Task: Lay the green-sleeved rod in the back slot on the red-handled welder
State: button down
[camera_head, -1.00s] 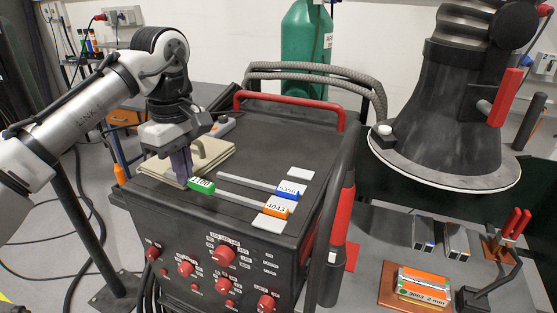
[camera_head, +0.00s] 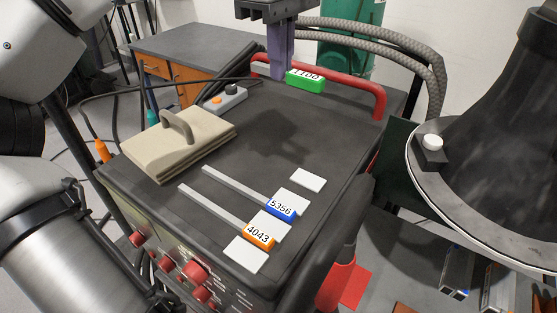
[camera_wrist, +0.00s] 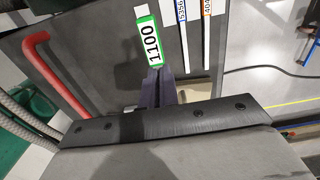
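The green-sleeved rod, its sleeve marked 1100 (camera_head: 306,80), is held in the air above the back of the red-handled welder (camera_head: 235,130). My gripper (camera_head: 283,72) is shut on it near the sleeve; the sleeve sticks out to the right of the fingers. In the wrist view the sleeve (camera_wrist: 148,40) stands beyond my fingertips (camera_wrist: 158,75). Its bare length is mostly hidden. White pads lie at the welder's right side. The back slot (camera_head: 301,190), between the rearmost pad (camera_head: 308,180) and the one before it, looks empty.
A blue-sleeved rod marked 5356 (camera_head: 281,207) and an orange-sleeved rod marked 4043 (camera_head: 258,235) lie between the other pads.

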jog(key=shift+d+f+b, duration=0.1)
jog(key=shift+f+b, duration=0.2)
jog(key=b, duration=0.6)
send_over(281, 182)
notch_tip(281, 182, down, 15)
jog(key=shift+r, duration=0.2)
jog(key=shift+f, duration=2.3)
jog(key=shift+f, duration=0.2)
jog(key=c, duration=2)
grip_release()
jog(key=shift+o, duration=0.2)
jog(key=shift+r, duration=0.1)
notch_tip(281, 182, up, 12)
jog(key=shift+p, duration=0.35)
